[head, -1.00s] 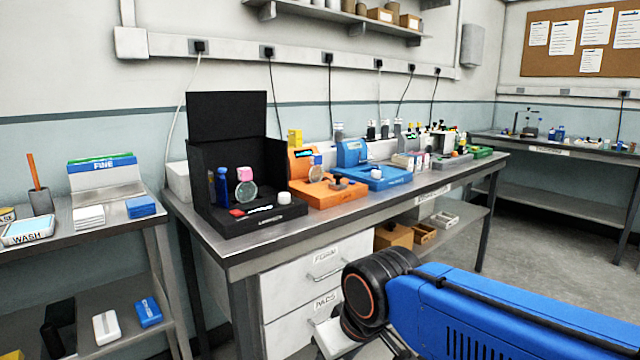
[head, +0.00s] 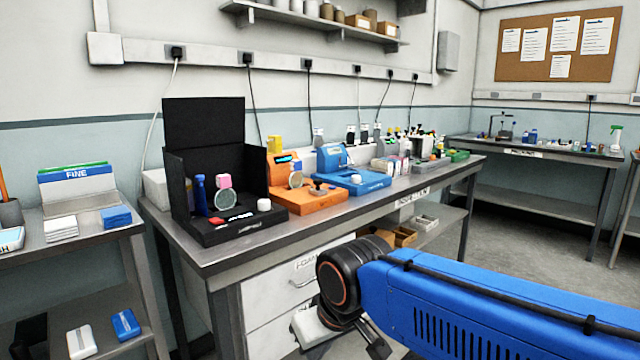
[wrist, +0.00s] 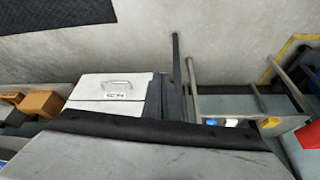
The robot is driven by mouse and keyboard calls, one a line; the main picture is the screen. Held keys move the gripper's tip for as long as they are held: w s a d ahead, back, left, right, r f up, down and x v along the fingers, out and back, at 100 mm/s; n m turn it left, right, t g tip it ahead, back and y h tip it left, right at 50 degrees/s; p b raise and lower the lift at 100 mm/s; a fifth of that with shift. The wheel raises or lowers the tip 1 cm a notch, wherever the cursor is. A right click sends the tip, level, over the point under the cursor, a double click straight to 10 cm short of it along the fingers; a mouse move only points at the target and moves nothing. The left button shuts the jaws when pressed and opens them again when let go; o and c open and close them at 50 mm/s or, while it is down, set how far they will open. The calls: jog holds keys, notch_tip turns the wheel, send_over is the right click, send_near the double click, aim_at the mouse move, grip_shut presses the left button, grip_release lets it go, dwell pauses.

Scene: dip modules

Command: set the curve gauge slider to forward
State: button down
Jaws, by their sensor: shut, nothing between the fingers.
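I cannot tell which device on the main bench (head: 228,258) is the curve gauge, and its slider is too small to make out. A black module (head: 228,232) with a tall back panel stands at the near left of the bench, an orange module (head: 316,202) beside it, then a blue module (head: 358,184). My gripper (head: 372,342) shows only in part at the bottom of the head view, below the blue arm and in front of the bench drawers. It is shut and empty, apart from all modules. Its fingers do not show in the wrist view.
Smaller modules, including a green one (head: 458,156), stand farther right on the bench. A side table (head: 88,238) at left holds a FINE rack (head: 78,190). Another bench (head: 560,152) stands at the back right. Open floor (head: 510,255) lies at the right. The wrist view shows a drawer front (wrist: 92,90).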

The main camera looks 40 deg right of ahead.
jog(key=w+d+r+m+h, duration=0.2)
jog(key=w+d+r+m, duration=0.6)
jog(key=w+d+r, duration=0.4)
jog(key=w+d+r+m+h, duration=0.3)
jog(key=w+d+r+m, duration=0.6)
jog(key=w+r, duration=0.7)
jog(key=w+d, duration=0.2)
jog(key=shift+d+r, duration=0.35)
jog(key=shift+d, duration=0.05)
jog(key=shift+f, duration=0.1)
jog(key=shift+w+d+f, duration=0.8)
jog(key=shift+w+f, duration=0.5)
jog(key=shift+w, duration=0.05)
jog(key=shift+w+d+f, duration=0.8)
jog(key=shift+w+f, duration=0.5)
jog(key=shift+w, duration=0.05)
jog(key=shift+w+d+f, duration=0.8)
jog(key=shift+w+f, duration=0.5)
jog(key=shift+w, duration=0.05)
